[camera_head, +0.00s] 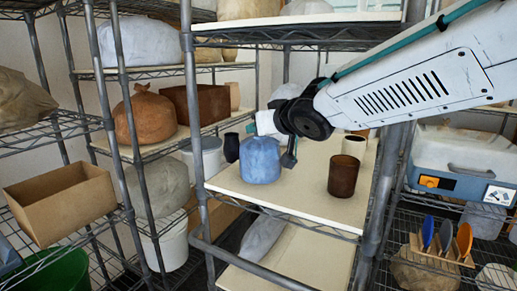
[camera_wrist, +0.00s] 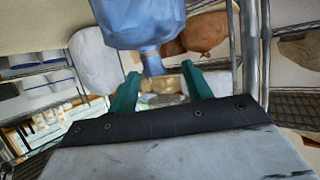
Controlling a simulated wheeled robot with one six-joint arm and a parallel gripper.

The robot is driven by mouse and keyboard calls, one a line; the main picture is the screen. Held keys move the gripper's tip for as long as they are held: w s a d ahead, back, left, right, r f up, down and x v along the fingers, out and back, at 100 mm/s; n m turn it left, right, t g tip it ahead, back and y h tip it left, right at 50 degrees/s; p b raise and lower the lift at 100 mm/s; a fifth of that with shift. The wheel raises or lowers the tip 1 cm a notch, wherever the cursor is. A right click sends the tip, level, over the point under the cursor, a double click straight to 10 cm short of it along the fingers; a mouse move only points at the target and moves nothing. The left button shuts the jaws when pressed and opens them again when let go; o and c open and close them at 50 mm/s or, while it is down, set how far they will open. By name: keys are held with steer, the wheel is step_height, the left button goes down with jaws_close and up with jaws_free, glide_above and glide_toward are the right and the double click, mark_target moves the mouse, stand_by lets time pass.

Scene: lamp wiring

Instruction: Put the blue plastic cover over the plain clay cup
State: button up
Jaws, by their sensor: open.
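The blue plastic cover (camera_head: 260,160) stands on the middle shelf board near its left side; what is under it is hidden. In the wrist view the cover (camera_wrist: 140,22) fills the top middle, its narrow gathered end hanging toward the space between my fingers. My gripper (camera_wrist: 160,84) is open, with two teal fingers apart and nothing between them. In the head view my gripper is beside the cover, partly hidden by my arm. A glossy brown cup (camera_head: 343,175) and a pale cup (camera_head: 354,147) stand to the right. I cannot tell which is the plain clay cup.
A dark vase (camera_head: 231,147) stands just left of the cover. Shelf posts (camera_head: 194,130) rise at the board's corners. Wrapped bundles, such as a brown one (camera_head: 146,115), fill nearby shelves. The board's front (camera_head: 285,198) is bare between cover and brown cup.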

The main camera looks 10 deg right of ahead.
steer(key=shift+w+d+f, duration=0.1)
steer(key=shift+w+f, duration=0.1)
steer(key=shift+w, duration=0.25)
steer(key=shift+w+d+f, duration=0.1)
steer(key=shift+w+f, duration=0.1)
steer(key=shift+w, duration=0.2)
steer(key=shift+x, duration=2.65)
jaws_close()
